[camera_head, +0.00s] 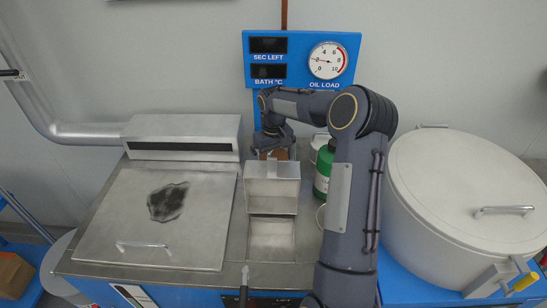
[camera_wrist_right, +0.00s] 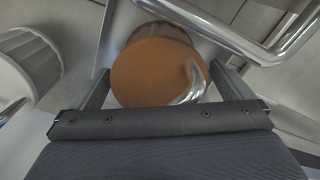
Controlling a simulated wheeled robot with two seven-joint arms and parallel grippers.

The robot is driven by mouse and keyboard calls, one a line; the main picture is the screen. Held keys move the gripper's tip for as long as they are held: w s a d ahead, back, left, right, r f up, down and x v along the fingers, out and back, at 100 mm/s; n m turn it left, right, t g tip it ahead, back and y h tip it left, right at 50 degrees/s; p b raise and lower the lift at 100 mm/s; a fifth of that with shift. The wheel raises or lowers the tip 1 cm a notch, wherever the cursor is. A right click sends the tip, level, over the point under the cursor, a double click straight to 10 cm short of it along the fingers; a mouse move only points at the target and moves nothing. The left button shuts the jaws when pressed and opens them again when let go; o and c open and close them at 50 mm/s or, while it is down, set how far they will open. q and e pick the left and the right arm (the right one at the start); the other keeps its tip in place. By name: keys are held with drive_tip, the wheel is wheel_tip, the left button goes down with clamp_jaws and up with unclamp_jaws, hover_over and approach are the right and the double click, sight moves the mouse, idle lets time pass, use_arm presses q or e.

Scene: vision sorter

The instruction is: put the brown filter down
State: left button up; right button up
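The brown filter (camera_wrist_right: 155,75) is a round piece with a flat orange-brown face and fluted sides. In the right wrist view it sits between the two fingers of my right gripper (camera_wrist_right: 160,67), which appear to touch it on both sides. A bent metal handle shows in front of its face. In the head view only a small part of the brown filter (camera_head: 279,154) shows under my right gripper (camera_head: 271,148), behind the upright metal box (camera_head: 272,190). What lies beneath the filter is hidden. My left gripper is not in view.
A white fluted piece (camera_wrist_right: 36,62) stands beside the filter. A green-and-white container (camera_head: 323,172) stands right of the metal box, partly behind my arm. A lidded steel unit (camera_head: 205,220) lies left, a large white drum (camera_head: 460,170) right. An open rectangular well (camera_head: 271,240) is in front.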

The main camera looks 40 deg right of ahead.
drive_tip(key=shift+r, duration=0.15)
wheel_tip(320, 180, up, 12)
drive_tip(key=shift+r+b, duration=0.1)
drive_tip(key=shift+b, duration=0.3)
drive_tip(key=s+a+r+t, duration=0.1)
drive_tip(key=s+a+r, duration=0.1)
drive_tip(key=s+a, duration=0.1)
drive_tip(key=s+a+r, duration=0.1)
drive_tip(key=s+a, duration=0.3)
drive_tip(key=s, duration=0.1)
drive_tip(key=s+a+r+n+t, duration=0.1)
drive_tip(key=s+a+r, duration=0.1)
drive_tip(key=s+a, duration=0.1)
drive_tip(key=shift+s+a+r+t+y, duration=0.3)
drive_tip(key=shift+s+a+r+y, duration=0.1)
drive_tip(key=shift+a, duration=0.1)
drive_tip(key=s+a+f+t+y, duration=0.1)
drive_tip(key=s+a+f, duration=0.3)
drive_tip(key=s+a, duration=0.2)
drive_tip(key=s+a+f+t+y, duration=0.2)
drive_tip(key=s+a+f, duration=0.2)
drive_tip(key=s, duration=0.6)
drive_tip(key=shift+s+a+m, duration=0.3)
drive_tip(key=shift+s+a, duration=0.05)
drive_tip(key=shift+a, duration=0.65)
